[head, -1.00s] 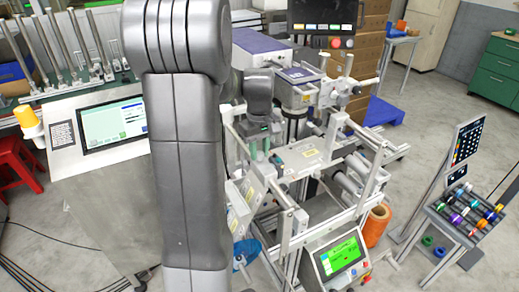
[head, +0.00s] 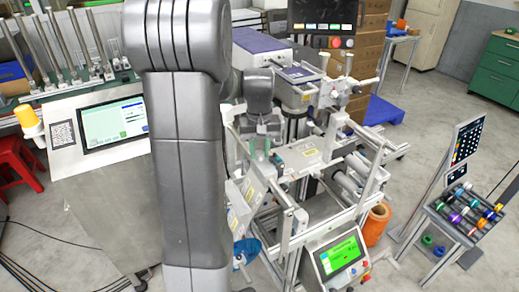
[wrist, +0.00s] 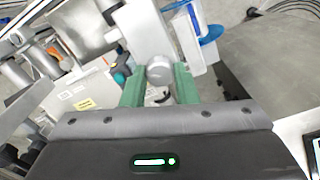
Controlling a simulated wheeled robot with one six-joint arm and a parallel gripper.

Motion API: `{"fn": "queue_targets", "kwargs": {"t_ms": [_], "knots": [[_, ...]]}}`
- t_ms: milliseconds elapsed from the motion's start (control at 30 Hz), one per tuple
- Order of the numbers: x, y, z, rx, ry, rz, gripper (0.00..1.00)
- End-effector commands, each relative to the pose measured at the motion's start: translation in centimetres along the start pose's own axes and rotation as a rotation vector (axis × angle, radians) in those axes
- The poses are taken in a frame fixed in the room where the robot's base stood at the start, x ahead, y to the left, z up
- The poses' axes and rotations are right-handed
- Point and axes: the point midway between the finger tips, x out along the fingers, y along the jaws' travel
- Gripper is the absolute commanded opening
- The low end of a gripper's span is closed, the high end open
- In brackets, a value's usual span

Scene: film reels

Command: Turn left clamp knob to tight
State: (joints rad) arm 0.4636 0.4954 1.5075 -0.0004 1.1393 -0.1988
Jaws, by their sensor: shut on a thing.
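The left clamp knob (wrist: 159,73) is a round grey knob in the wrist view, on the end of a pale metal part of the machine. My gripper (wrist: 159,84) has two green fingers, one on each side of the knob, and it is shut on the knob. In the head view my gripper (head: 263,152) points down at the left side of the machine's frame. There the knob is hidden by the gripper, and its marking cannot be read in either view.
A teal knob (wrist: 120,77) sits left of the fingers in the wrist view. A blue reel (head: 247,250) hangs low on the machine. A tilted touchscreen panel (head: 112,126) stands left of my arm. A small screen (head: 340,255) stands at the machine's front.

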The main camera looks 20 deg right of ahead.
Motion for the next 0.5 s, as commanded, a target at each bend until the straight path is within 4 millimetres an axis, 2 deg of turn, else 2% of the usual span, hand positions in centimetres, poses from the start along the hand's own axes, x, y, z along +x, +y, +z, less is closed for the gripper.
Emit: {"fn": "queue_targets", "kwargs": {"t_ms": [167, 200, 267, 500], "knots": [[-0.08, 0.02, -0.04, 0.001, 0.002, 0.000, 0.04], [-0.07, 0.03, -0.04, 0.001, 0.002, 0.000, 0.34], [-0.07, 0.03, -0.04, 0.000, 0.002, 0.000, 0.46], [-0.03, 0.01, -0.02, 0.000, 0.001, 0.000, 0.49]]}}
